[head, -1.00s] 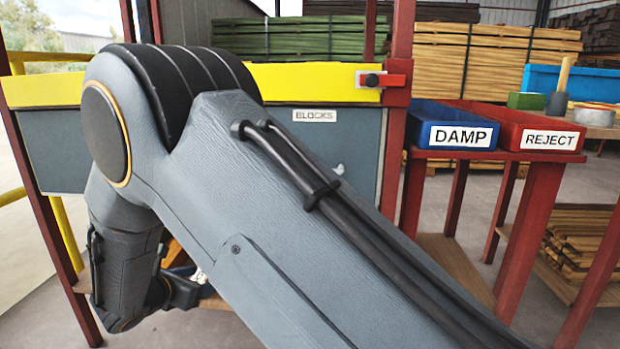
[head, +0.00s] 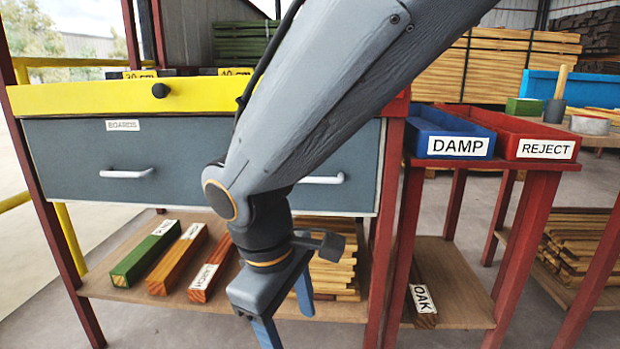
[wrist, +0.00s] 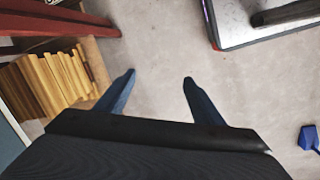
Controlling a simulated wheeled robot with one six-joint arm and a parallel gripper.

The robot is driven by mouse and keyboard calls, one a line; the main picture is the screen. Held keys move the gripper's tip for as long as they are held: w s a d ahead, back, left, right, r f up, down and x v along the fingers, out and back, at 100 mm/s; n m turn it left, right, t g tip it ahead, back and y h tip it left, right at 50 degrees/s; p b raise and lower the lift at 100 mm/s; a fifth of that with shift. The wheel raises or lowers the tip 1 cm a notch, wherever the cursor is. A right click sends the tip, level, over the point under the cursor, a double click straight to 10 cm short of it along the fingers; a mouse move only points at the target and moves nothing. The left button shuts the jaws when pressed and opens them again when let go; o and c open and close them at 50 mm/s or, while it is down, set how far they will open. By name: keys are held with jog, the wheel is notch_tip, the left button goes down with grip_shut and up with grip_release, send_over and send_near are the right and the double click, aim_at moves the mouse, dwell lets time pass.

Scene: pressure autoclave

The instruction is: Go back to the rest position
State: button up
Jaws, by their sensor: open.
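My gripper (head: 287,322) hangs downward in the head view, in front of the lower shelf of the cabinet. Its two blue fingers are apart with nothing between them. In the wrist view my gripper (wrist: 158,80) shows its fingers spread over bare grey floor. My arm crosses the head view from the upper right and hides part of the drawer front.
The grey drawers (head: 75,165) are shut below a yellow top. Labelled wood blocks, one green (head: 146,253), lie on the lower shelf (head: 105,290) beside stacked strips (head: 335,270). The DAMP bin (head: 460,146) and REJECT bin (head: 545,149) stand right. An OAK block (head: 425,290) lies beneath.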

jog(key=s+d+r+m+g+y+p, duration=0.1)
jog(key=s+d+r+m+y+p, duration=0.15)
jog(key=s+m, duration=0.55)
jog(key=d+r+m+p, duration=0.1)
jog(key=d+r+p, duration=0.5)
jog(key=r+p, duration=0.3)
jog(key=s+d+r+m+p, duration=0.1)
jog(key=d+r+p, duration=0.6)
jog(key=p, duration=0.8)
jog(key=d+r+m+p, duration=0.2)
jog(key=d+r+p, duration=0.4)
jog(key=r+p, duration=0.6)
jog(key=shift+s+d+r+h, duration=0.3)
jog(key=shift+s+r+h, duration=0.05)
jog(key=shift+r+h, duration=0.1)
